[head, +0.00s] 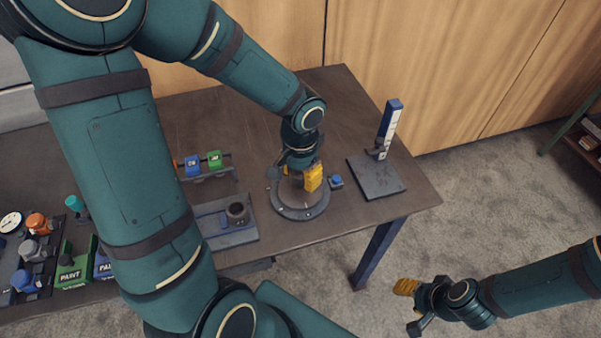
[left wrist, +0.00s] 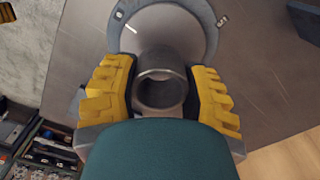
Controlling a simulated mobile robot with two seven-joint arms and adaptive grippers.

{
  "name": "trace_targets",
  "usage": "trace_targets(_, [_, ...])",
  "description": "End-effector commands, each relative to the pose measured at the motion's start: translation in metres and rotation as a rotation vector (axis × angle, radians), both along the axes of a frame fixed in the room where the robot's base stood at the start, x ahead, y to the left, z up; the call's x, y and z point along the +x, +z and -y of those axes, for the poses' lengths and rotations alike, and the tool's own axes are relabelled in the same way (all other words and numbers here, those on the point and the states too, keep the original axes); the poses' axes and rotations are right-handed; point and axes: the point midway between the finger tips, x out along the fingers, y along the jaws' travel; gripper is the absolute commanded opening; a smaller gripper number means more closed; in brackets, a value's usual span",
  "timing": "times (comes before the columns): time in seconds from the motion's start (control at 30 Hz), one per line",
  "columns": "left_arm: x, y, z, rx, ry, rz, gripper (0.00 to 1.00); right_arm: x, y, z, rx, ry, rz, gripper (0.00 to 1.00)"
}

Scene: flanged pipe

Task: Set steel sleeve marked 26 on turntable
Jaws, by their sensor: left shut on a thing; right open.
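A dark grey steel sleeve (left wrist: 162,92) sits between the yellow fingers of my left gripper (head: 303,178) in the left wrist view. The gripper is shut on it; no number is readable. A round grey turntable (head: 300,211) stands on the table, directly below the left gripper in the head view. Its ring also shows beyond the sleeve in the left wrist view (left wrist: 205,22). I cannot tell whether the sleeve touches it. In the head view the gripper mostly hides the sleeve. My right gripper (head: 408,305) is open and empty, out over the floor.
A height gauge with a blue-and-white column (head: 388,125) stands right of the turntable on a dark plate (head: 378,183). A grey tray (head: 222,243) with a dark cylinder (head: 237,213) is to the left. Coloured blocks on a rack (head: 208,174) stand behind. Paint boxes (head: 75,272) are far left.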

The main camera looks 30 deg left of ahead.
Motion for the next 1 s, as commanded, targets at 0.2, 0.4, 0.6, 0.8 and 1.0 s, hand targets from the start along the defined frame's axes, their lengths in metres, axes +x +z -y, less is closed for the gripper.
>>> trace_targets(0.2, [0.0,-0.011,0.0,0.0,0.0,0.0,0.03,0.0,-0.01,0.0,0.0,0.0,0.0,0.47])
trace_targets(0.4, [0.0,-0.02,0.0,0.0,0.0,0.0,0.03,0.0,-0.019,0.0,0.0,0.0,0.0,0.47])
trace_targets(0.6, [0.0,-0.023,0.0,0.0,0.0,0.0,0.03,0.0,-0.022,0.0,0.0,0.0,0.0,0.47])
trace_targets(0.8, [0.0,-0.023,0.0,0.0,0.0,0.0,0.03,0.0,-0.021,0.0,0.0,0.0,0.0,0.47])
trace_targets(1.0, [0.0,-0.023,0.0,0.0,0.0,0.001,0.03,0.0,-0.021,0.0,0.0,0.0,0.0,0.47])
